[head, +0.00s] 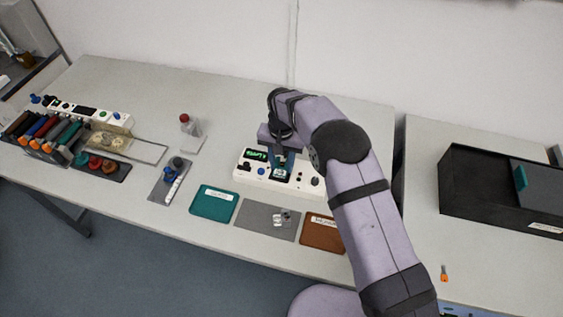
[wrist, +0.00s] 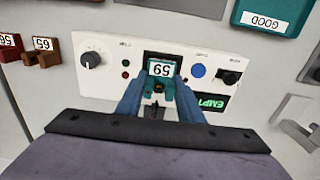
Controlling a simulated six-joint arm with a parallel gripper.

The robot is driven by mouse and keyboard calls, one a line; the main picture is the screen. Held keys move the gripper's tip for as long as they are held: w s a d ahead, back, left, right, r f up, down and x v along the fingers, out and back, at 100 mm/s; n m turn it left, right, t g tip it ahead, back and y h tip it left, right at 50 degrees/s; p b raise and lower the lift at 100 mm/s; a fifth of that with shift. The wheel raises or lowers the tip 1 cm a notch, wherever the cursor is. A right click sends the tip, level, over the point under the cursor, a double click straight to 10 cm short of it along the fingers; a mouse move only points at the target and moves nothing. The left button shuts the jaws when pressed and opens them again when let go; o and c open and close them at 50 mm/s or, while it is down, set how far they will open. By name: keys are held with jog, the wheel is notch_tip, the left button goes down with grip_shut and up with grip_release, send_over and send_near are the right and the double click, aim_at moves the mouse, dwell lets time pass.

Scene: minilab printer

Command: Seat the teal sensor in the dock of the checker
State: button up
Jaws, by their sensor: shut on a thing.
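The teal sensor (wrist: 161,69) with a white number label is held between the two blue fingers of my gripper (wrist: 160,84) in the wrist view. My gripper is shut on it, over the dark dock opening (wrist: 149,57) of the white checker (wrist: 108,82). The sensor's label end lies within the dock outline; how deep it sits cannot be told. The checker's green display (wrist: 208,106) reads upside down, apparently EMPTY, partly cut off by my gripper. In the head view the checker (head: 246,176) stands mid-table, with my gripper (head: 281,160) coming down from above.
A teal tray marked GOOD (head: 213,203), a grey mat (head: 262,222) with small clear pieces and a brown tray (head: 320,235) lie along the front. Red-brown labelled parts (wrist: 42,55) stand beside the checker. A rack of coloured parts (head: 42,135) stands far left.

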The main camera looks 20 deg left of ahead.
jog(key=shift+f, duration=0.15)
jog(key=o, duration=1.1)
jog(key=shift+o, duration=0.2)
notch_tip(320, 180, up, 9)
jog(key=p, duration=0.5)
jog(key=shift+p, duration=0.3)
dwell(0.3)
